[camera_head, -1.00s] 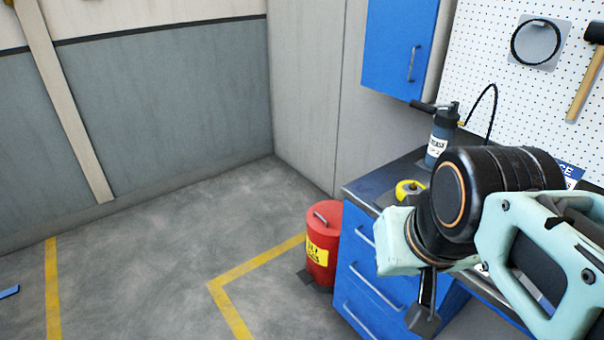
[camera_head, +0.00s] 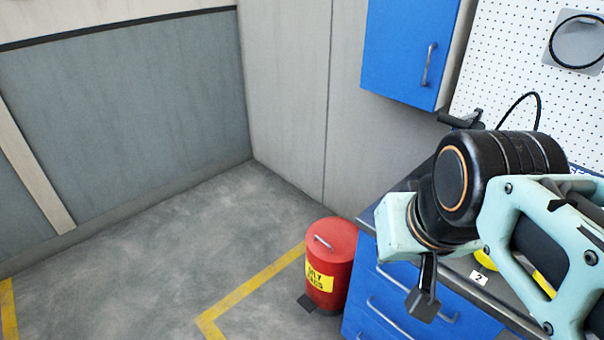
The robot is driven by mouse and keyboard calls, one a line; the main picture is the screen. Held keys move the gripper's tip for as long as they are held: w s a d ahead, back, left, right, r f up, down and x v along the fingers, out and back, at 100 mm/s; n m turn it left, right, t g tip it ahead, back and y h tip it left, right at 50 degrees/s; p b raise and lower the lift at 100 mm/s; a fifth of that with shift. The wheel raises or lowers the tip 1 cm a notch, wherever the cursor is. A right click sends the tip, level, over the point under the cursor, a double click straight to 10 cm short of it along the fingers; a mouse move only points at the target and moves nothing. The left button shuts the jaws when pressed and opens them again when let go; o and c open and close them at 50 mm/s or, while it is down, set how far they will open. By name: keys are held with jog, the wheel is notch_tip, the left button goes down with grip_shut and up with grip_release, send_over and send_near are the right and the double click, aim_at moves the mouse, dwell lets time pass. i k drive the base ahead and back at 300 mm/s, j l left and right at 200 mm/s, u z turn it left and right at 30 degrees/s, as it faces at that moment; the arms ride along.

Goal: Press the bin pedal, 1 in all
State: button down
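A red bin (camera_head: 329,264) with a lid, a grey lid handle and a yellow label stands on the floor, left of the blue drawer cabinet. Its lid is shut. A dark pedal (camera_head: 306,302) sticks out low at its front left. My arm reaches in from the right, and my gripper (camera_head: 424,303) hangs below the wrist in front of the drawers. It is to the right of the bin and apart from it in the picture. The fingers are small and dark, seen from an angle that does not show whether they are open.
The blue drawer cabinet (camera_head: 376,313) with its worktop stands right beside the bin. A blue wall cabinet (camera_head: 408,50) hangs above. A yellow floor line (camera_head: 250,285) runs to the bin. The grey floor (camera_head: 170,250) to the left is clear.

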aim_at(306, 302)
jog(key=i+j+z, duration=0.2)
jog(key=i+j, duration=0.35)
jog(key=i+j+z, duration=0.15)
jog(key=i+j, duration=0.4)
jog(key=j, duration=0.15)
